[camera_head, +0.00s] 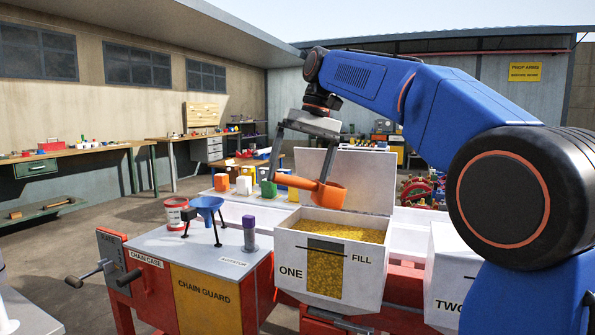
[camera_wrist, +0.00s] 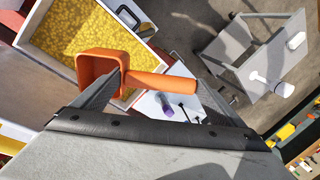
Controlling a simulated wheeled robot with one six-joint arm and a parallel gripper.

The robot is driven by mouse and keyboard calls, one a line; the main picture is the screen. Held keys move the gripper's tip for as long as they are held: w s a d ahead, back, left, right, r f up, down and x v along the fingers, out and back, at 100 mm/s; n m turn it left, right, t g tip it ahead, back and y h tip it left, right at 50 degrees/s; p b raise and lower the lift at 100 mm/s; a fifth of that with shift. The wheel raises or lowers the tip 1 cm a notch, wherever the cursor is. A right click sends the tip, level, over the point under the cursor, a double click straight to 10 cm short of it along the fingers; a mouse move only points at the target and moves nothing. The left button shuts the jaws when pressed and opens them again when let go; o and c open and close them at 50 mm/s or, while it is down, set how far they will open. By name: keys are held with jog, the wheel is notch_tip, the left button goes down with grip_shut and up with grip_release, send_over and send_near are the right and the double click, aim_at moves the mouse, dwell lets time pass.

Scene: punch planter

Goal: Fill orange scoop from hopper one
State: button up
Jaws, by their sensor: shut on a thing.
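My gripper (camera_head: 298,180) is shut on the orange scoop (camera_head: 331,195), gripping it around the handle. The scoop is held above hopper one, near its back left part, with a gap over the fill. In the wrist view the scoop's square bowl (camera_wrist: 101,67) points left, its handle runs to the right, and its inside looks bare orange. Hopper one (camera_head: 365,278) is a white bin marked ONE and FILL, with yellow grains (camera_head: 350,231) inside and its lid (camera_head: 368,185) raised behind. The grains also show in the wrist view (camera_wrist: 72,28).
A grey-topped stand (camera_head: 190,249) left of the hopper holds a blue funnel (camera_head: 207,206), a red-and-white tub (camera_head: 176,215) and a purple-capped cylinder (camera_head: 249,235). A white bin marked TWO (camera_head: 447,270) stands to the right. Coloured blocks (camera_head: 244,185) line a shelf behind.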

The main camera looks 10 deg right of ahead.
aim_at(305, 184)
jog(key=shift+d+f, duration=0.4)
jog(key=shift+f, duration=0.3)
jog(key=shift+d+f, duration=0.4)
jog(key=shift+f, duration=0.3)
notch_tip(305, 184, down, 7)
jog(key=shift+a+r, duration=0.15)
jog(key=shift+r, duration=1.6)
jog(key=shift+a+r, duration=0.15)
jog(key=shift+r, duration=1.6)
jog(key=shift+a+r, duration=0.1)
jog(key=shift+r, duration=0.1)
jog(key=shift+a+r+h, duration=0.3)
jog(key=shift+a+h, duration=0.45)
jog(key=shift+a+r+h, duration=0.3)
jog(key=shift+a+h, duration=0.45)
jog(key=shift+s, duration=0.1)
